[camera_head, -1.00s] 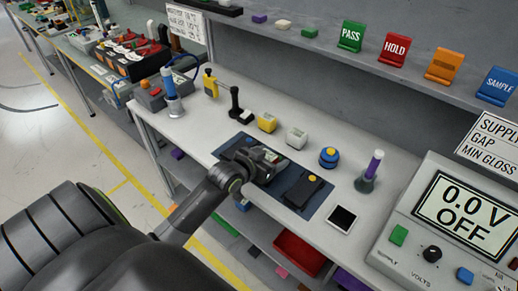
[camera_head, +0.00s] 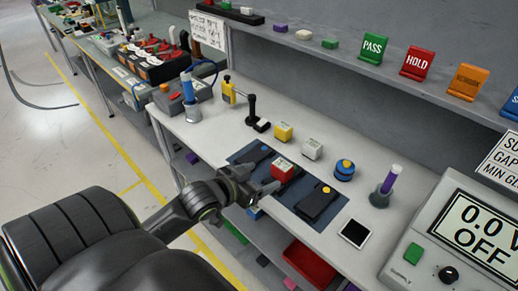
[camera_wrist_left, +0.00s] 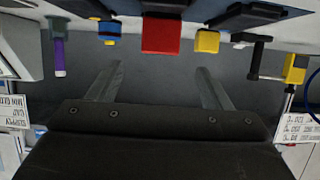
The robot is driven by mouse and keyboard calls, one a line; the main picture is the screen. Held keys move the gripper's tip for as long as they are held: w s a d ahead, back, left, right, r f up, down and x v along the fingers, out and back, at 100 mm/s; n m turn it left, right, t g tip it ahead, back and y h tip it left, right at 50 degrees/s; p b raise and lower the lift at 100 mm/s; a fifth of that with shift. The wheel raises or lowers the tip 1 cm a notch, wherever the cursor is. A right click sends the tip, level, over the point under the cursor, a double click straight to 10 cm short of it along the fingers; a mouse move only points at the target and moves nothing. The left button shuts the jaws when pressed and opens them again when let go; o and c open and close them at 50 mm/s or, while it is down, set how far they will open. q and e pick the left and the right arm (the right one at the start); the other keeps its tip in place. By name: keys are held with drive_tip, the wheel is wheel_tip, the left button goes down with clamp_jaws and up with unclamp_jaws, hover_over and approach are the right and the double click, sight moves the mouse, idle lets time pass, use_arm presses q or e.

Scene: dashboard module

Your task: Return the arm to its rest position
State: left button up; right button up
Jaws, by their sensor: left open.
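My left gripper (camera_head: 261,181) is open and empty at the front edge of the bench, in front of a dark mat (camera_head: 246,153). In the left wrist view its two fingers (camera_wrist_left: 158,76) are spread with nothing between them. A red block (camera_head: 283,170) sits on the mat area just beyond the fingers, apart from them; it also shows in the wrist view (camera_wrist_left: 161,36). My left arm (camera_head: 195,203) reaches in from the lower left. My right gripper is out of view.
On the mat lies a black module (camera_head: 316,203) with a yellow button. A lower shelf holds a red bin (camera_head: 308,264).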

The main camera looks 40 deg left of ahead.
use_arm(q)
drive_tip(key=shift+f, duration=0.1)
idle(0.3)
drive_tip(key=s+d+f+n+g+y, duration=0.1)
drive_tip(key=s+f+g, duration=0.45)
drive_tip(key=s, duration=0.45)
drive_tip(key=s+d+f+g+y, duration=0.15)
drive_tip(key=s+f+g, duration=0.35)
drive_tip(key=s, duration=0.5)
wheel_tip(320, 180, down, 26)
drive_tip(key=a, duration=0.2)
drive_tip(key=s+d+f+g, duration=0.1)
drive_tip(key=s+f, duration=1.3)
drive_tip(key=s, duration=0.1)
drive_tip(key=shift+s+d+f+g, duration=0.15)
drive_tip(key=shift+d+f+g, duration=0.15)
drive_tip(key=shift+g, duration=0.05)
drive_tip(key=shift+h, duration=0.25)
